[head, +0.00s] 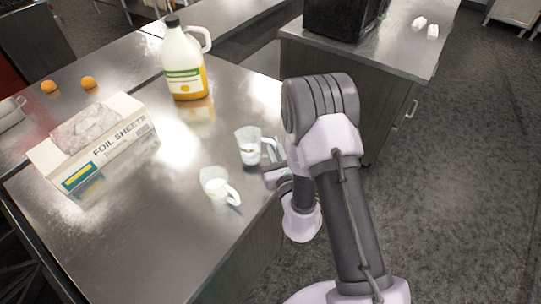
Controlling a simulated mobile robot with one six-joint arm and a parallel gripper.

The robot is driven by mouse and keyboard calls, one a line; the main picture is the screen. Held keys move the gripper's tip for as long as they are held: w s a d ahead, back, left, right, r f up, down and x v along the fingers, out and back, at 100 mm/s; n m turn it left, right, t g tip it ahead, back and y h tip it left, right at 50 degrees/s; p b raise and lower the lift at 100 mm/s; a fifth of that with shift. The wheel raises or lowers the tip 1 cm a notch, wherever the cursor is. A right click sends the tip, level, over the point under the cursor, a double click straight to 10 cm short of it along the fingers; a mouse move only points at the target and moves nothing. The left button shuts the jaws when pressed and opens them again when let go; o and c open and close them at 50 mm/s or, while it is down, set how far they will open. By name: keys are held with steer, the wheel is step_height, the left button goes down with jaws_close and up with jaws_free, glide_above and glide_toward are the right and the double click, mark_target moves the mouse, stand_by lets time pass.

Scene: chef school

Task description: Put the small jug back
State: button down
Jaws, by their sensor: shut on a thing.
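A small clear jug (247,147) with pale measuring marks is upright at the right part of the steel table, its handle toward my gripper (272,158). My gripper reaches in from the right and is shut on this jug at its handle side; the arm partly hides the fingers. I cannot tell whether the jug's base touches the table. A second small jug (213,184), whitish with a white handle, is on the table nearer the front edge, apart from the gripper.
The steel table (150,240) has free room at its front and middle. A foil sheets box (105,150) lies at the left. A large bottle (184,65) with orange contents stands at the back. Two oranges (88,82) lie far left. Another counter (400,50) stands across a gap.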

steer(key=shift+f+b, duration=0.35)
steer(key=shift+f, duration=0.95)
steer(key=c, duration=1.5)
jaws_free()
steer(key=shift+r, duration=0.1)
